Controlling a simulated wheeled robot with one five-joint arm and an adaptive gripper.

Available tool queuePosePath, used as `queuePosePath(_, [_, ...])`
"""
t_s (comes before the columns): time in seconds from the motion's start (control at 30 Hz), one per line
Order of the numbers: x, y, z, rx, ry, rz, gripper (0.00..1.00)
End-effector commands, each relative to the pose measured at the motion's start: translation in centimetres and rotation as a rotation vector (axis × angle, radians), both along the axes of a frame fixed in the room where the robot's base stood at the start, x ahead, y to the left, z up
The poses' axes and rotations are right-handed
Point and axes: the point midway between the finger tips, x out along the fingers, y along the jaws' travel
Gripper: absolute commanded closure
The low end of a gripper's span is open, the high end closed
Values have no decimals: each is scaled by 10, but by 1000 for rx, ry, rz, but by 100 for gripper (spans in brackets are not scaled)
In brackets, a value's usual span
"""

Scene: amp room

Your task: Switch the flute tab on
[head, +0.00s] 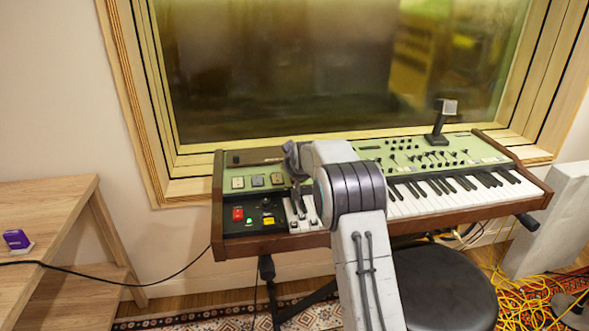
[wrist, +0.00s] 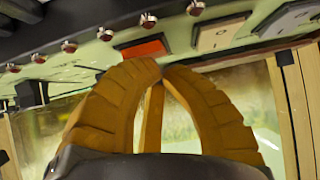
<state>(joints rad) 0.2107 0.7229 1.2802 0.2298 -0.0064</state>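The green-topped keyboard (head: 375,158) stands below the window. In the head view, several small tabs (head: 257,181) sit on its left panel; their labels are too small to read, so I cannot tell which is the flute tab. In the wrist view, a red tab (wrist: 143,49) and white tabs (wrist: 218,34) lie along the panel, beside a row of red knobs. The tips appear close to the red tab; contact cannot be told. In the head view my arm hides the fingertips.
A microphone-like stand (head: 438,125) is on the keyboard's right top. A black stool (head: 445,288) is in front, a wooden shelf (head: 45,215) at left. Yellow cables (head: 515,300) lie on the floor at right. A red button (head: 238,214) is on the lower left panel.

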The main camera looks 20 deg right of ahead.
Motion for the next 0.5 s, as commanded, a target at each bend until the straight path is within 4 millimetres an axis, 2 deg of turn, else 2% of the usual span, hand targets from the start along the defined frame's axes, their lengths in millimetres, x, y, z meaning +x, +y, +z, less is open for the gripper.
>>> queuePosePath(0.5, [-15,4,0,2,8,1,100])
